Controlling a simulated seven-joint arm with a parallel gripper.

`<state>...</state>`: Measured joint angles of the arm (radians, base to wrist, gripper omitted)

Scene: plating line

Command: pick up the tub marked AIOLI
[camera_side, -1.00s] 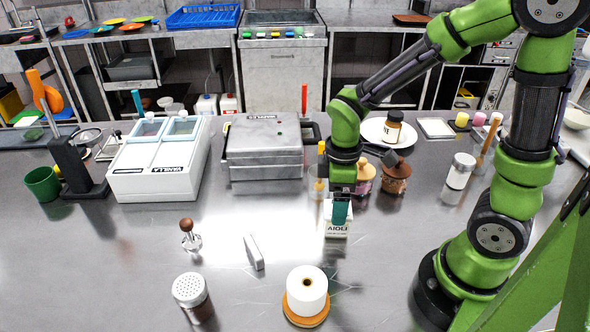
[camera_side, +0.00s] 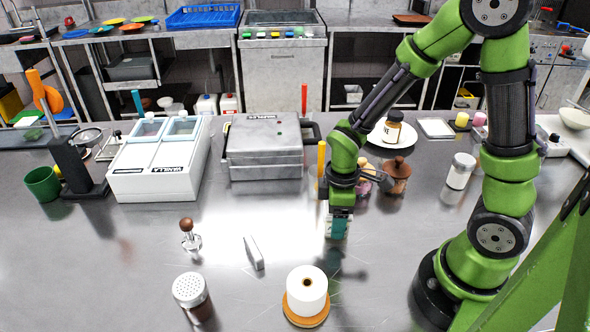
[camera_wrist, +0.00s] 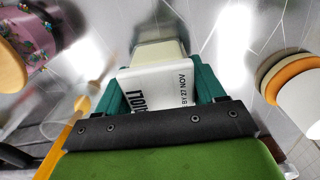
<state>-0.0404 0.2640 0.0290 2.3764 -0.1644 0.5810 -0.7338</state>
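The AIOLI tub (camera_wrist: 160,85) is white with dark print. In the wrist view it sits between the two teal fingers of my gripper (camera_wrist: 160,92), which press against its sides. The printing reads AIOLI and BY 27 NOV, partly cut off by the gripper's dark edge. In the side view my gripper (camera_side: 338,227) points down over the counter, and its fingers hide most of the tub. A dark reflection or shadow lies apart below it, so the tub appears to be held above the counter.
Two wooden-lidded jars, one of them brown (camera_side: 396,177), stand behind my gripper. A paper roll on a wooden base (camera_side: 306,292) stands in front. A grey press-like box (camera_side: 264,150) and a white two-lid container (camera_side: 160,165) stand left.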

